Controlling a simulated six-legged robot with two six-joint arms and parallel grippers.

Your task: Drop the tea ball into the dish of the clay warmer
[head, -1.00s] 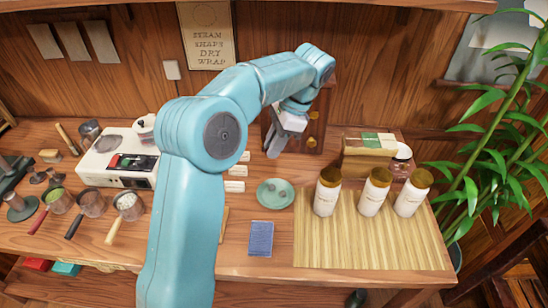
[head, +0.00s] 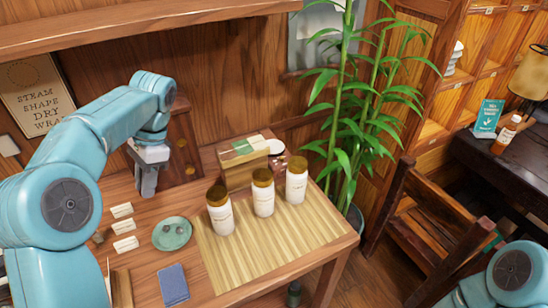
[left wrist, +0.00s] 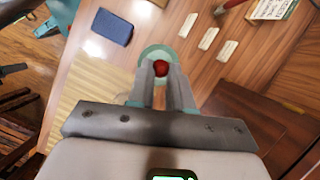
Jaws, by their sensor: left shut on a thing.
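My left gripper (head: 148,190) is above the table, behind the green dish in the head view. In the left wrist view my gripper (left wrist: 162,85) is shut on a small red ball, the tea ball (left wrist: 161,68), held at its fingertips. The ball is not visible in the head view. The pale green dish (head: 172,246) holds small dark balls; the left wrist view shows the dish (left wrist: 146,53) beyond the held ball. I cannot make out the clay warmer in these frames. Part of my right arm shows at lower right, but its gripper is out of view.
Several white cards (head: 124,227) lie left of the dish, and a blue booklet (head: 173,285) lies in front. White jars (head: 263,200) with brown lids stand on a bamboo mat (head: 225,270) to the right. A wooden box (head: 243,175) stands behind them.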

